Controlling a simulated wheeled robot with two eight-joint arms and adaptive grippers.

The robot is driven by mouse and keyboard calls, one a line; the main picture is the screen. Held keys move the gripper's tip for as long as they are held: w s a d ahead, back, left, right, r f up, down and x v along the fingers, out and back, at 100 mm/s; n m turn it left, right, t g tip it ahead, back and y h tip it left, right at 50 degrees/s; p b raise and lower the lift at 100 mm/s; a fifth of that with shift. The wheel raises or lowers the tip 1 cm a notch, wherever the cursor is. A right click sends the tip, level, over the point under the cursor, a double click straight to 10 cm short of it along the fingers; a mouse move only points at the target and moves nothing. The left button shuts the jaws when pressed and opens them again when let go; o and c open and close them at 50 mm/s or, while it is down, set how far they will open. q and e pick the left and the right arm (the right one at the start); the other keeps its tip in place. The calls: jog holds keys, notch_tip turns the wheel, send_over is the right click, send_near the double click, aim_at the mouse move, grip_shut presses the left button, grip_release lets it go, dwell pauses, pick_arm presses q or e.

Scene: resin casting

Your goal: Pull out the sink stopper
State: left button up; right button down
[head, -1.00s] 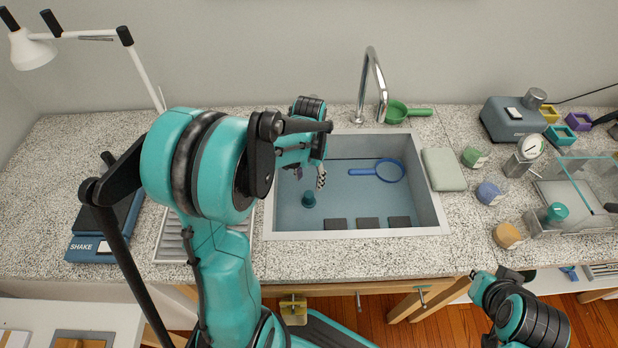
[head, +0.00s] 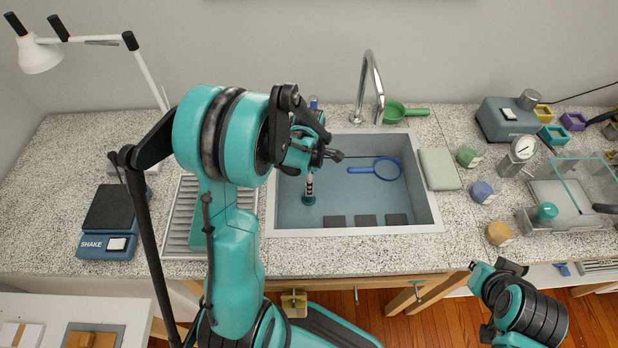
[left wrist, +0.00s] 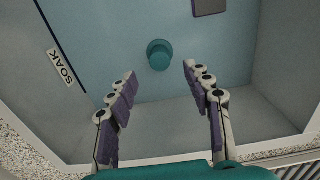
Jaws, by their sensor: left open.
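The sink stopper is a small round teal plug (head: 309,199) on the floor of the grey-blue sink (head: 436,213), towards its left side. In the left wrist view the stopper (left wrist: 159,55) lies just beyond the fingertips, in line with the gap between them. My left gripper (head: 309,183) reaches down into the sink above the stopper, and its wrist hides part of it. The left wrist view shows both fingers of this gripper (left wrist: 160,73) spread apart, with nothing between them. Part of my right arm shows at the lower right, but its gripper cannot be made out.
A blue round strainer (head: 386,169) lies in the sink, right of the stopper. Dark blocks (head: 366,221) line the sink's front. The faucet (head: 371,85) stands behind it. A ribbed drainboard (head: 178,222) lies left, a folded cloth (head: 439,169) right.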

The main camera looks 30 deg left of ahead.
pick_arm(q)
notch_tip(320, 180, down, 7)
jog(key=b, duration=0.2)
jog(key=shift+b, duration=0.35)
grip_shut()
jog(key=shift+r+p, duration=0.5)
jog(key=shift+r, duration=0.25)
dwell(0.4)
jog(key=shift+r+p, duration=1.35)
jog(key=shift+r, duration=0.6)
